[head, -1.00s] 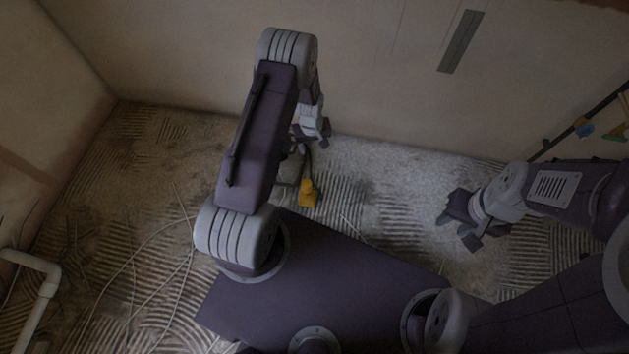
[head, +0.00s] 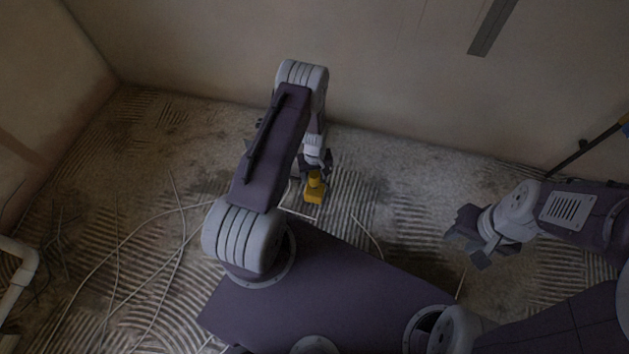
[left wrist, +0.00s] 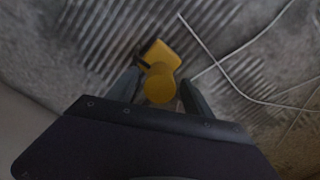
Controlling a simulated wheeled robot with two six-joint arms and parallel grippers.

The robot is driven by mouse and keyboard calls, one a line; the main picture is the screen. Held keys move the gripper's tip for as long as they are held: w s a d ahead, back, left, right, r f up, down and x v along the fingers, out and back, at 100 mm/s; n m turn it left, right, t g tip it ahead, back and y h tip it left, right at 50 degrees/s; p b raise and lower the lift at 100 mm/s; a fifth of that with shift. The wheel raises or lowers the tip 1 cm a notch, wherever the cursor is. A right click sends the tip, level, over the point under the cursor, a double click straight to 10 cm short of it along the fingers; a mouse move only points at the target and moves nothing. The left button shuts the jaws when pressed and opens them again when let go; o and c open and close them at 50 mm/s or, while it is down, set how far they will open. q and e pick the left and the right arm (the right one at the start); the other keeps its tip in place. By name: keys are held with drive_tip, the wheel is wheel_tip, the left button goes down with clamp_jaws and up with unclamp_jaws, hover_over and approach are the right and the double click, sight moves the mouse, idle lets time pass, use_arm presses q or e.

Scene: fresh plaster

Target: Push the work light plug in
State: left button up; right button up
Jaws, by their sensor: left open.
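A yellow object (head: 314,190) with a rounded top and a squarish base stands on the ridged floor. In the left wrist view its round top (left wrist: 159,90) lies between the two fingers, with the squarish part (left wrist: 160,54) beyond. I cannot tell whether this is the work light plug. My left gripper (head: 317,167) is open and right at the yellow top, one finger on each side; it also shows in the left wrist view (left wrist: 158,88). I see no clear contact. My right gripper (head: 466,236) hangs over the floor at the right, empty, its fingers apart. No socket is clearly visible.
Thin pale cables (head: 180,235) run loosely across the ridged floor. A white pipe (head: 18,275) stands at the left edge. A plain wall (head: 400,90) closes the back. A dark pole (head: 585,150) leans at the right.

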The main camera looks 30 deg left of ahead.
sight(315, 183)
use_arm(q)
drive_tip(key=shift+f, duration=0.45)
drive_tip(key=shift+r, duration=0.15)
use_arm(e)
drive_tip(key=shift+f, duration=0.25)
